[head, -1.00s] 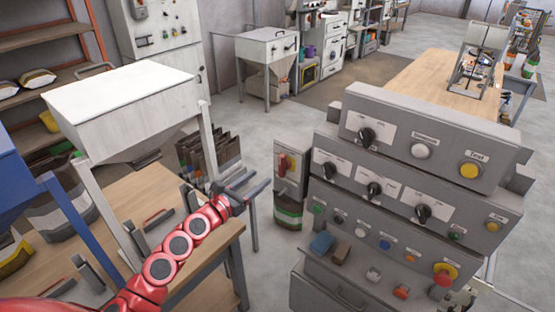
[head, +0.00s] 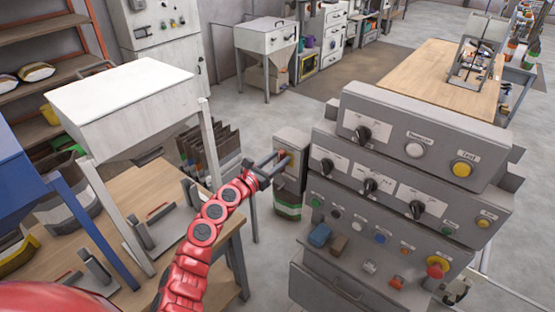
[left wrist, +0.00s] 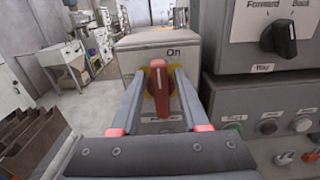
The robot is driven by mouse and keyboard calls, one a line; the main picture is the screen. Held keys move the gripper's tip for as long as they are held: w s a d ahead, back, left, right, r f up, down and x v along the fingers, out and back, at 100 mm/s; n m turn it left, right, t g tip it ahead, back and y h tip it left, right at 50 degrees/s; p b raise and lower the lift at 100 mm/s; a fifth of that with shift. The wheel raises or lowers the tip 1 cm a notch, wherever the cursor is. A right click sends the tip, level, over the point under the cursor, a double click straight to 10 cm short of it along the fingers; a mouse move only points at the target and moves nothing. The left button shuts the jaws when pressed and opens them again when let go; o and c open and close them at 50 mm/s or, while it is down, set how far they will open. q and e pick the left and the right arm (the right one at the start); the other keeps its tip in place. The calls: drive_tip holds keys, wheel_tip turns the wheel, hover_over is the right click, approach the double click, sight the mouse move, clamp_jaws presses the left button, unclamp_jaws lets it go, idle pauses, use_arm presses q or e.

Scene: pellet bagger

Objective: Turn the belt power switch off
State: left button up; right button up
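The belt power switch is a red handle on a yellow plate on the face of a grey box (head: 291,139). In the left wrist view the red handle (left wrist: 160,86) stands upright, its top toward the "On" label; a lower label is mostly hidden. My left gripper (head: 277,160) is at the box's front. In the left wrist view its two fingers (left wrist: 163,84) are spread, one on each side of the handle, with small gaps seeming to show. Whether they touch it I cannot tell. My right gripper is not in view.
A grey control console (head: 412,150) with black knobs and buttons stands just right of the switch box. A wooden table (head: 158,187) with a white hopper (head: 122,95) is to the left. Dark upright bags or folders (head: 208,150) stand behind my arm.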

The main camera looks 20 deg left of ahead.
use_arm(q)
drive_tip(key=shift+s, duration=0.1)
clamp_jaws()
drive_tip(key=shift+f+n, duration=0.2)
drive_tip(key=shift+n, duration=0.1)
drive_tip(key=shift+a+f+n+b, duration=0.15)
drive_tip(key=shift+n+b, duration=0.4)
drive_tip(key=shift+n, duration=0.35)
drive_tip(key=shift+a+n, duration=0.15)
drive_tip(key=shift+n, duration=0.65)
drive_tip(key=n+p, duration=0.1)
drive_tip(key=n, duration=0.3)
drive_tip(key=a+f+n+p, duration=0.1)
drive_tip(key=n+p, duration=0.1)
drive_tip(key=n, duration=0.3)
drive_tip(key=n+p, duration=0.1)
drive_tip(key=n, duration=0.3)
drive_tip(key=shift+w+a+f+n, duration=0.2)
drive_tip(key=shift+w+n, duration=0.1)
drive_tip(key=shift+n, duration=0.1)
